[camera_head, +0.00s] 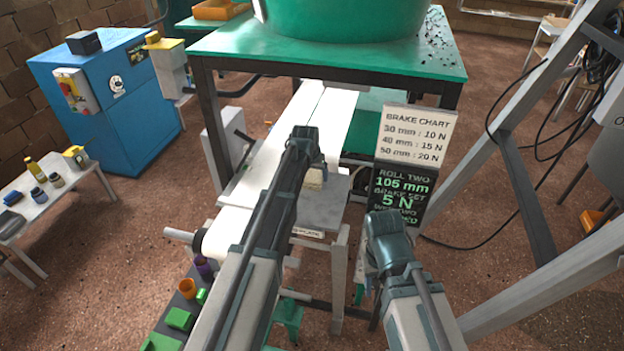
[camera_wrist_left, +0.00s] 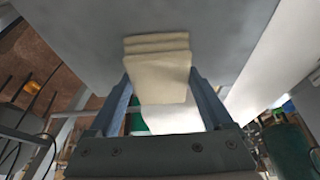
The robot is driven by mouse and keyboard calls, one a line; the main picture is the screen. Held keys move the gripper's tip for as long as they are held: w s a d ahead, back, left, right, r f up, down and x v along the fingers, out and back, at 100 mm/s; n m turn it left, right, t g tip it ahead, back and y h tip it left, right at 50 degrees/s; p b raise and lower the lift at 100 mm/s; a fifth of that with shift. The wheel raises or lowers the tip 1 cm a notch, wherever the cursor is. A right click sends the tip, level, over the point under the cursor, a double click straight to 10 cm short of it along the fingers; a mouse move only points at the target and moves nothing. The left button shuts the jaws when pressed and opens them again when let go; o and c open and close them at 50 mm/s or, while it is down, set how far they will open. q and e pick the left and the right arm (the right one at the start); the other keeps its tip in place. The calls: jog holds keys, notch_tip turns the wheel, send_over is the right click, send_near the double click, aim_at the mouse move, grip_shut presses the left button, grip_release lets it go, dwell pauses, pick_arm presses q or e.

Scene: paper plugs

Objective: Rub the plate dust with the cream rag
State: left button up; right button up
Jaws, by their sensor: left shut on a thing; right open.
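The cream rag (camera_head: 315,178) is a folded block in layers. My left gripper (camera_head: 312,163) is shut on it, and the arm hides part of it in the head view. In the left wrist view the rag (camera_wrist_left: 158,75) sits between the two fingers of the left gripper (camera_wrist_left: 158,88), its layered end against or very near the grey plate (camera_wrist_left: 225,45). I cannot tell whether they touch. The grey plate (camera_head: 327,214) lies beside the white paper web in the head view. No dust can be made out on it. My right gripper (camera_head: 385,240) is open, low in front of the signs.
A white paper web (camera_head: 268,165) runs left of the plate. A brake chart sign (camera_head: 415,134) and a dark sign (camera_head: 400,190) stand right of it. The green table (camera_head: 330,55) overhangs behind. Green blocks and small cups (camera_head: 187,288) are at front left.

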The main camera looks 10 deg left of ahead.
aim_at(311, 182)
pick_arm(q)
jog(key=shift+w, duration=0.35)
jog(key=shift+f, duration=0.1)
jog(key=shift+s, duration=0.1)
jog(key=shift+s, duration=0.15)
jog(key=shift+s+a, duration=0.1)
jog(key=shift+s, duration=1.8)
jog(key=shift+s, duration=2)
